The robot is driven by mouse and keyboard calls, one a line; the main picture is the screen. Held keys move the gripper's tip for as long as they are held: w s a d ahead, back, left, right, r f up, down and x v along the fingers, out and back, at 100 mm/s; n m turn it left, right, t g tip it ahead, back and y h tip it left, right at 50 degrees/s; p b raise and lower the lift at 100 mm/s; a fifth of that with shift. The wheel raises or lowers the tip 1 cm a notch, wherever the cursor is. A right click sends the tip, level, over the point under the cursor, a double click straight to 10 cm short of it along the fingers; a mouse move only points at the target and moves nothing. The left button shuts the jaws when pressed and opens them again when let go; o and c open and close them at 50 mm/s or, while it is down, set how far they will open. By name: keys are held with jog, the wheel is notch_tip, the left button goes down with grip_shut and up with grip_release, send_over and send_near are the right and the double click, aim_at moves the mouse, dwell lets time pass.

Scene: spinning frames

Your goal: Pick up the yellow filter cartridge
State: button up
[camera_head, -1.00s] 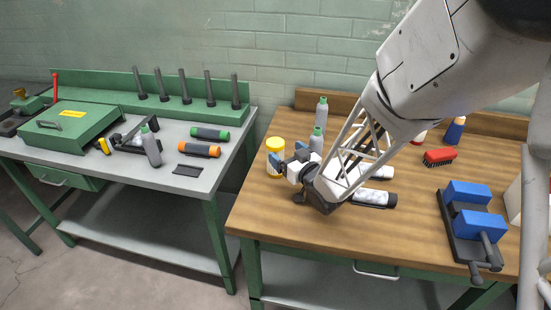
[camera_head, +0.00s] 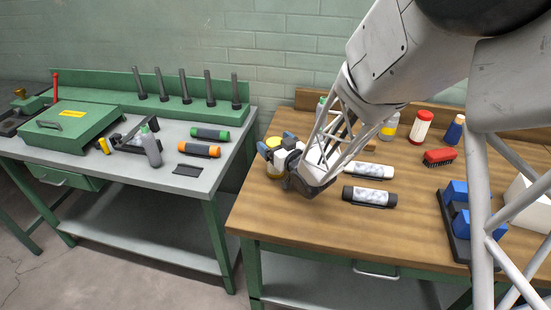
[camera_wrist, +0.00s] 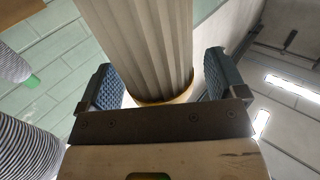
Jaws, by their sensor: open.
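The yellow filter cartridge (camera_head: 273,141) stands upright near the left edge of the wooden bench, with a yellow end and a pale pleated body. My gripper (camera_head: 279,151) is at it in the head view and hides part of it. In the wrist view, the pleated cartridge body (camera_wrist: 143,40) lies between the two blue-grey fingers of my gripper (camera_wrist: 164,82), with its yellow rim close to the palm. The fingers are open, with a visible gap at the right finger. Contact at the left finger is hard to tell.
The bench front is clear.

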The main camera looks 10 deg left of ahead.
jog(key=shift+c, duration=0.5)
jog(key=c, duration=1.2)
jog(key=shift+r, duration=0.2)
jog(key=shift+c, duration=0.2)
jog(key=shift+r, duration=0.75)
notch_tip(320, 180, up, 2)
jog(key=shift+r, duration=0.1)
jog(key=s+d, duration=0.7)
jog(key=s, duration=0.7)
jog(key=shift+d+r, duration=0.2)
jog(key=shift+r, duration=0.25)
jog(key=shift+s, duration=0.1)
